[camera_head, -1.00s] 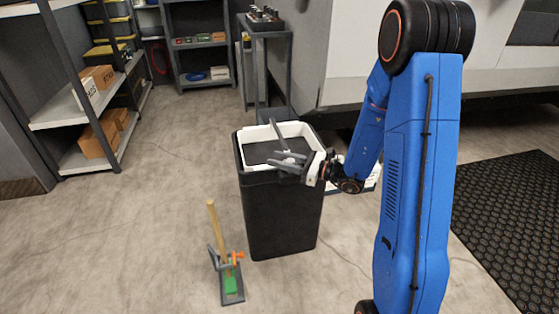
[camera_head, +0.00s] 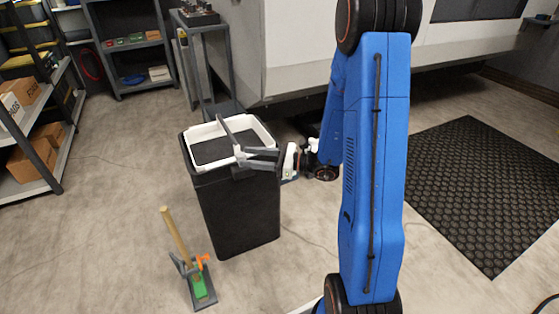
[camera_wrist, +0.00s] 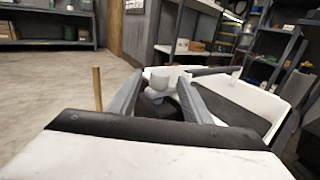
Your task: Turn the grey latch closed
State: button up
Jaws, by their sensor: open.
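A black bin (camera_head: 238,215) with a white-rimmed top (camera_head: 190,132) stands on the floor. A grey bar (camera_head: 227,132), which looks like the latch, slants up over the bin's top. My gripper (camera_head: 240,157) reaches in from the right at the bin's front rim. Its two grey fingers are apart, with tips by the bar's lower end. In the wrist view, the open fingers (camera_wrist: 158,92) have a light grey knobbed piece (camera_wrist: 163,82) between or just beyond them. I cannot tell whether it touches either finger. The bar's lower mount is hidden.
A small grey stand with a green block, an orange part and a wooden stick (camera_head: 175,235) is on the floor left of the bin. Shelves (camera_head: 50,165) stand at the left, a cart (camera_head: 200,60) behind. A black mat (camera_head: 480,180) lies right.

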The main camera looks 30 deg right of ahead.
jog(key=v, duration=1)
dwell(0.4)
jog(key=s+a+r+n+g+h, duration=0.2)
jog(key=s+a+n+g, duration=0.4)
jog(key=s, duration=0.3)
jog(key=s+a+r+n+g+h, duration=0.25)
jog(key=s+a+n+g, duration=0.3)
jog(key=s+n, duration=0.3)
jog(key=s+d+r+n+t+h, duration=0.6)
jog(key=s+d+r+n+h, duration=0.1)
jog(key=n+h, duration=0.3)
jog(key=shift+s+d, duration=0.3)
jog(key=shift+d, duration=0.1)
jog(key=shift+r+n, duration=0.1)
jog(key=shift+n, duration=0.15)
